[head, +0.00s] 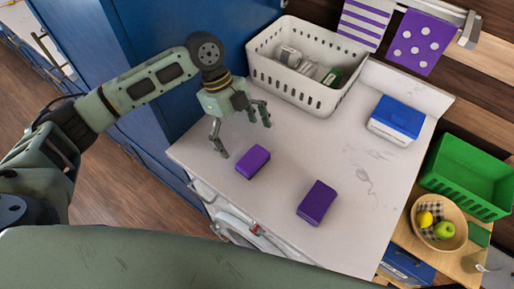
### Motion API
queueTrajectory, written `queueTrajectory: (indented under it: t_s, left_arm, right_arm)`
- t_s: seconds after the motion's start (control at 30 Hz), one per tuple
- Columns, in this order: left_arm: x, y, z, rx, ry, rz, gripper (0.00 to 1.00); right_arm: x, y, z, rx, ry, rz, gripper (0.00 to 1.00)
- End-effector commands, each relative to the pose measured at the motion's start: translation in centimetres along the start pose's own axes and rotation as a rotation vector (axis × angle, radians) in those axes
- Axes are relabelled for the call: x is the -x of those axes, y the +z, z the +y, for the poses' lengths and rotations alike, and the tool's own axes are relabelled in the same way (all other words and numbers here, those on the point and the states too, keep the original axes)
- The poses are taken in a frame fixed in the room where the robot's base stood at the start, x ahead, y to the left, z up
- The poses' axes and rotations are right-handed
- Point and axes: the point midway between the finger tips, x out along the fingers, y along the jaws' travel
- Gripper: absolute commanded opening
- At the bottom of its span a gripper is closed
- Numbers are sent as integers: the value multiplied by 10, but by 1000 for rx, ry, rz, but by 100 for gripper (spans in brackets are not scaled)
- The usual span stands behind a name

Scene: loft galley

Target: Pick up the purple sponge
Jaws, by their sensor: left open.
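Two small purple blocks lie on the pale counter (345,240), and I cannot tell for sure which is the sponge. One purple block (253,162) lies near the counter's left front edge. The other purple block (317,202), a little larger and darker, lies to its right and nearer the front. My left gripper (244,137) is open and empty, with its fingers spread just behind the left purple block and apart from it. My right gripper does not show.
A white perforated basket (308,95) with jars or cans stands behind my left gripper. A blue and white box (396,120) stands at the back right. A green crate (465,178) and a fruit bowl (438,222) are off the counter's right side. The counter's middle is clear.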

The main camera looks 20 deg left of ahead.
Motion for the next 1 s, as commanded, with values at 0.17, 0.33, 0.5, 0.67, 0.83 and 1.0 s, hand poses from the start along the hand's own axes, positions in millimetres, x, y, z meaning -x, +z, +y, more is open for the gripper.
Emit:
queueTrajectory:
  t_s: [0.17,0.33,0.5,0.67,0.83,1.0]
  left_arm:
    - [-19,-2,0,0,3,2,96]
    - [-40,-1,-4,2,5,2,96]
    - [-65,1,-5,1,3,1,96]
    - [-73,2,-6,-1,0,0,96]
    - [-73,3,-6,0,0,0,94]
    - [-72,3,-6,0,0,0,79]
  right_arm:
    - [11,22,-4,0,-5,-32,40]
    - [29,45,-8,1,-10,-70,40]
    - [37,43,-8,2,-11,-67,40]
    - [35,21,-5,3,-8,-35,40]
    - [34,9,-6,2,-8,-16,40]
    - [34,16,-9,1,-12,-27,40]
